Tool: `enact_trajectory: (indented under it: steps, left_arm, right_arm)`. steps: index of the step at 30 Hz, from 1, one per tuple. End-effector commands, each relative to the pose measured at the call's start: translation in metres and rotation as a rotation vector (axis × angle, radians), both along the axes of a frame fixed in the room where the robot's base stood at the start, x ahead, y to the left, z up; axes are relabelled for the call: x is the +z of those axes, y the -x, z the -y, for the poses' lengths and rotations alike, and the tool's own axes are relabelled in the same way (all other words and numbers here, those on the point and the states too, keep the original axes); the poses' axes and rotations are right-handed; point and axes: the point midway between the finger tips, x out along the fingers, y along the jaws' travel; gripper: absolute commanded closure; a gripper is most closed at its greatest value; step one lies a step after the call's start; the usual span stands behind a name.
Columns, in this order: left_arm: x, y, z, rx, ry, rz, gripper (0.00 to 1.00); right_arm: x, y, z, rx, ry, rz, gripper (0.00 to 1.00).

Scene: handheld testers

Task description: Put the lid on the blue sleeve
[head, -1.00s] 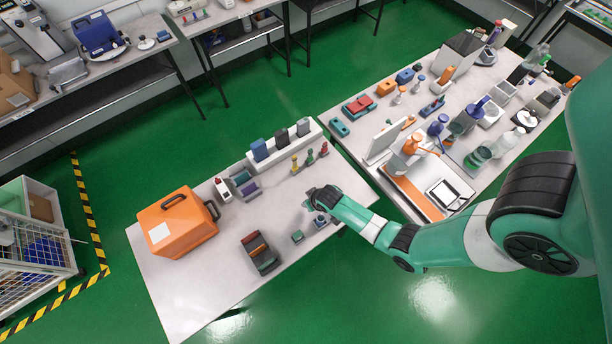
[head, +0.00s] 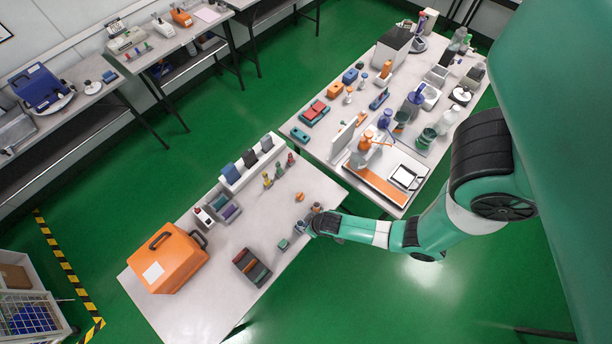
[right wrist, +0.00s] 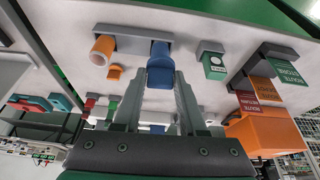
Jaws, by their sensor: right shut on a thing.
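My right gripper (head: 314,226) is at the near edge of the small table, by its right corner. In the right wrist view the gripper (right wrist: 160,84) is shut on a blue lid (right wrist: 160,76). The lid is in line with the blue sleeve (right wrist: 160,50) and looks to touch or nearly touch its end; I cannot tell whether it is seated. The sleeve stands on a grey block (right wrist: 130,38). In the head view my gripper hides the lid and blue sleeve. My left gripper is out of view.
An open orange sleeve (right wrist: 102,48) stands on the same block, with a small orange lid (right wrist: 114,72) beside it. A small green block (head: 284,244) lies nearby on the table. Coloured holders (head: 251,267) and an orange case (head: 167,258) are farther left.

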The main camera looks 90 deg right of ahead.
Motion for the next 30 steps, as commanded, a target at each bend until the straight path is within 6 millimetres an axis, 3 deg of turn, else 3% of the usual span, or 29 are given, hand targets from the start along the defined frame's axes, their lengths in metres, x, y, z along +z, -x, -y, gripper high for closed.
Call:
enact_trajectory:
  steps: [1, 2, 8, 17, 30]
  left_arm:
    - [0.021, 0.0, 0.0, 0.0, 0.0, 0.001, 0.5]
    - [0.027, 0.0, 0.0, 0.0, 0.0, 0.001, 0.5]
    - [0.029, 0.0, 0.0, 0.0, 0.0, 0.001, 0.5]
    - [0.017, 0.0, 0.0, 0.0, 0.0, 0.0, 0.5]
    - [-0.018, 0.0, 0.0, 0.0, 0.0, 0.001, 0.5]
  right_arm:
    - [0.015, -0.01, 0.007, -0.014, -0.001, 0.0, 1.0]
    - [0.019, -0.016, 0.011, -0.023, -0.003, 0.001, 1.0]
    - [0.026, -0.029, 0.021, -0.045, 0.003, 0.018, 1.0]
    - [0.014, -0.029, 0.021, -0.044, 0.003, 0.017, 1.0]
    - [-0.022, -0.029, 0.021, -0.044, 0.003, 0.017, 1.0]
